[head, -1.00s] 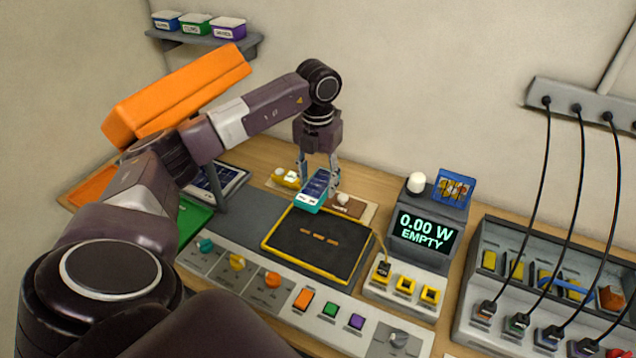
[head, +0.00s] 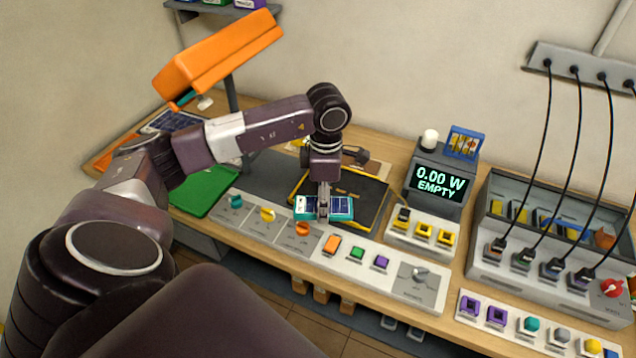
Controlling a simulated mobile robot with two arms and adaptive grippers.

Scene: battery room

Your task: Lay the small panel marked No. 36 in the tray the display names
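A small panel (head: 341,208) with a teal frame and dark blue cells is in my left gripper (head: 323,211). The gripper points down and is shut across its middle. The panel is level, above the front left corner of the black pad with a yellow rim (head: 360,192). Its number is too small to read. The display (head: 441,183) reads "0.00 W EMPTY" and names no tray. A green tray (head: 205,190) lies left of the pad, and an orange tray (head: 112,154) is partly hidden behind my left arm. My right gripper is not in view.
An orange lamp head (head: 218,58) stands over the left side on a dark post. A larger panel (head: 176,121) lies behind my arm. Orange, green and purple buttons (head: 357,252) line the front console. Black cables (head: 545,150) hang at the right.

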